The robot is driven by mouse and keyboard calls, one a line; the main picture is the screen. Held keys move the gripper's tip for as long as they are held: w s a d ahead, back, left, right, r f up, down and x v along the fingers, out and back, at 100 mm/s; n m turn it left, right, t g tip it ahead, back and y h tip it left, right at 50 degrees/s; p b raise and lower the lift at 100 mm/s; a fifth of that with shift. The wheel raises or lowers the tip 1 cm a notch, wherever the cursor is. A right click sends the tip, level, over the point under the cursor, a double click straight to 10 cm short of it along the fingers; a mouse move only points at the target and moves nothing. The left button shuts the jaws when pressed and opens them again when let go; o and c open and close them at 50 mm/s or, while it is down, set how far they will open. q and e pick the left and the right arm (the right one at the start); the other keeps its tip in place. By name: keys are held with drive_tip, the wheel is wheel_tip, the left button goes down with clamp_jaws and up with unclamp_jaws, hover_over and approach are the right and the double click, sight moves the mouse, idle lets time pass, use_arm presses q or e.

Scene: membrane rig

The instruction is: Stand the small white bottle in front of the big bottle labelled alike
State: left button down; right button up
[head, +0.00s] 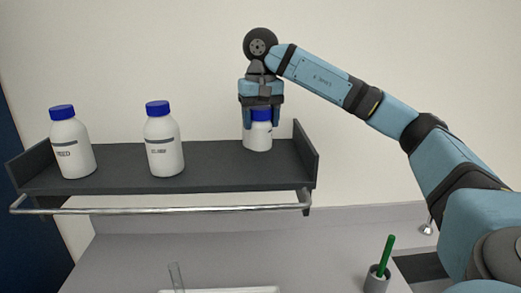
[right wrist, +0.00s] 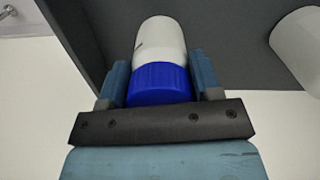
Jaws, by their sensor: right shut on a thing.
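My right gripper (head: 261,112) points down at the right end of the dark shelf and is shut on a white bottle (head: 258,139) with a blue cap. This bottle looks smaller than the other two; its base appears at the shelf surface, but I cannot tell whether it touches. In the right wrist view its blue cap (right wrist: 160,84) sits between the fingers. Two big white bottles with blue caps stand on the shelf, one at the left (head: 73,148) and one in the middle (head: 163,145). Their printed labels are too small to read surely. My left gripper is not in view.
The shelf (head: 215,163) has raised ends and a metal rail (head: 170,209) along its front. Shelf space is free between the middle bottle and the held one. Below, a grey cup (head: 376,280) holds a green stick, and a clear tube (head: 176,276) stands by a white tray.

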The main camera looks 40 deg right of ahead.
sight(261, 143)
drive_tip(key=shift+f, duration=1.6)
wheel_tip(261, 143, down, 3)
drive_tip(key=shift+r, duration=0.15)
drive_tip(key=shift+f, duration=0.25)
drive_tip(key=o, duration=0.8)
drive_tip(key=shift+r, duration=0.1)
drive_tip(key=shift+o, duration=0.9)
